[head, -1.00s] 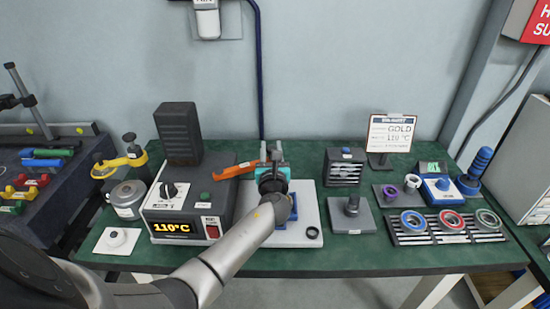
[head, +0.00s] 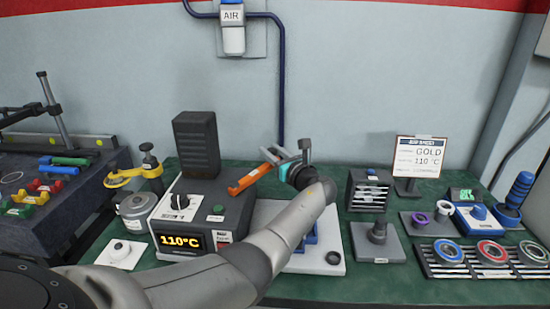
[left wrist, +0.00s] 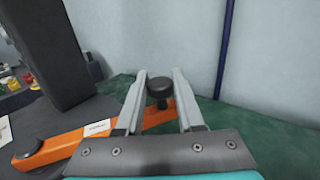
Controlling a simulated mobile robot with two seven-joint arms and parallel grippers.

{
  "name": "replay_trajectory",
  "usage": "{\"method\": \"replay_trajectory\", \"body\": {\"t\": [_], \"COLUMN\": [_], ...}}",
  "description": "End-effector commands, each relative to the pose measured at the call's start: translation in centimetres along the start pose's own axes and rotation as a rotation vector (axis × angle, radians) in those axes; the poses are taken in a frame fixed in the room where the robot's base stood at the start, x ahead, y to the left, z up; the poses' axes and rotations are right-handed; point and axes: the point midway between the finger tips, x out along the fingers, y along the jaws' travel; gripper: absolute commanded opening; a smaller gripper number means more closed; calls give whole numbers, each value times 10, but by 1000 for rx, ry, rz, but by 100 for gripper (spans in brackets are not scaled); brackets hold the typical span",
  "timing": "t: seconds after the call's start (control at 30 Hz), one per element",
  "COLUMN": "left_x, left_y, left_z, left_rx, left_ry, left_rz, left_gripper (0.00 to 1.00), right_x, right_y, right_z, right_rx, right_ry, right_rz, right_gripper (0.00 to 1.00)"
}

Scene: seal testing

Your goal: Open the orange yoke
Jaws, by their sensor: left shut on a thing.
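The orange yoke (head: 250,180) is a long bar over the right side of the heater box in the head view. It slopes up from its left end toward my left gripper (head: 290,153). In the left wrist view, the yoke (left wrist: 70,148) runs from lower left to the fingers, and a black knob (left wrist: 158,88) shows between the two fingers. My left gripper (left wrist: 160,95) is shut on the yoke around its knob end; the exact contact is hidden. My right gripper is out of view.
The heater box (head: 205,212) reads 110°C. A dark block (head: 196,145) stands close behind the yoke's left end. A white base plate (head: 325,245) lies under my left arm. A stand (head: 377,240) and card rack (head: 369,190) are to the right.

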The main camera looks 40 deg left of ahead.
Motion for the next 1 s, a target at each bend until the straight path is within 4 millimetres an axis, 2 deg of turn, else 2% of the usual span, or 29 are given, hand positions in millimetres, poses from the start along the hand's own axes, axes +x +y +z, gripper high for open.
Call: {"method": "replay_trajectory", "body": {"t": [0.13,0.4,0.43,0.6,0.7,1.0], "left_x": [1,1,1,1,1,-3], "left_y": [1,1,1,1,1,0], "left_z": [0,1,1,0,0,0], "left_rx": [1,1,1,0,0,1], "left_ry": [-1,-1,-1,0,0,0], "left_rz": [7,7,6,6,6,5], "left_gripper": [0,0,39,58,67,67], "right_x": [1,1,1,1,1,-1], "right_y": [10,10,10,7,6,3], "right_z": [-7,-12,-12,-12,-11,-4], "right_rx": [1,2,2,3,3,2], "right_ry": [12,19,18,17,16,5], "right_rz": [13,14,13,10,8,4], "right_gripper": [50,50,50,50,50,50]}}
